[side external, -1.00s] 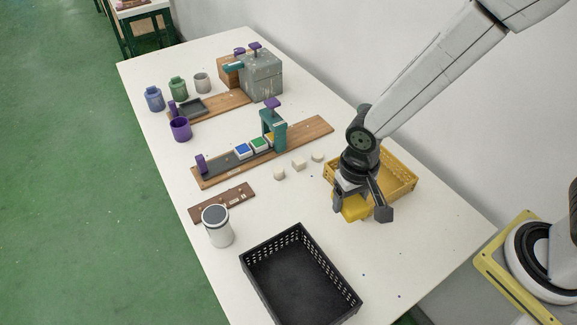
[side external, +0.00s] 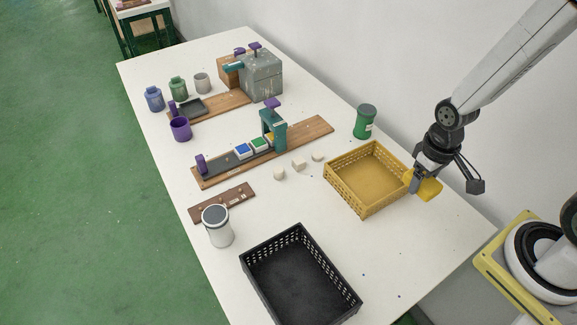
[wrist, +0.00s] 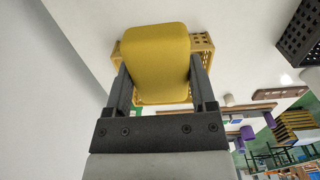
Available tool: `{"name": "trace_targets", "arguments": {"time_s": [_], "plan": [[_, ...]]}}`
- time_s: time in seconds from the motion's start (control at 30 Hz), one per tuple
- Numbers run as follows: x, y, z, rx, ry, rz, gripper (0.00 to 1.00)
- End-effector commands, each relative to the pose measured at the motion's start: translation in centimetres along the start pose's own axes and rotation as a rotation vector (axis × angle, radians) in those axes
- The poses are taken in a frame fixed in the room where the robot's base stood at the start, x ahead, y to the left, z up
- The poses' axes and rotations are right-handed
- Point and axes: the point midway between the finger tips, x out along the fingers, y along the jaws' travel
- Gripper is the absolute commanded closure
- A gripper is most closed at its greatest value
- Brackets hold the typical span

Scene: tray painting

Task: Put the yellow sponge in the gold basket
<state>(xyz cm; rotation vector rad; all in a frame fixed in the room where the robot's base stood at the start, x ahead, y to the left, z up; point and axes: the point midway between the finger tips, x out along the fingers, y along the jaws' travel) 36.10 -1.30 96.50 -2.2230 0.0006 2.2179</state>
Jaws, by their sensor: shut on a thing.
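My gripper (side external: 428,190) is shut on the yellow sponge (side external: 430,188). In the wrist view the sponge (wrist: 155,62) sits between the two fingers (wrist: 160,88) and covers much of the basket behind it. The gold basket (side external: 350,194) stands on the white table, open at the top, and looks empty in the side view. The gripper and sponge are at the basket's right edge in the side view, overlapping its corner. I cannot tell how high above the table they are. The basket's rim also shows around the sponge in the wrist view (wrist: 203,43).
A green lidded jar (side external: 365,122) stands just behind the gold basket. A black basket (side external: 262,252) and a white jar (side external: 218,232) are at the front. Small pale blocks (side external: 298,164) and a wooden rail with a teal press (side external: 273,130) lie to the left.

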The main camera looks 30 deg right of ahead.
Motion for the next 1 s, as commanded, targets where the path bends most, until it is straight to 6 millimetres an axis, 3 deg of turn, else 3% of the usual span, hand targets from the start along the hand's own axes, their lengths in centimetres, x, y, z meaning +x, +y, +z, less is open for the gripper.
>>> {"name": "trace_targets", "arguments": {"time_s": [0.27,0.47,1.0], "plan": [[0.1,0.2,-0.1,-0.002,0.000,0.000,0.83],[0.6,0.2,-1.2,-0.002,-0.001,0.000,0.83],[3.7,0.5,-8.1,-0.001,0.000,0.000,0.83]]}}
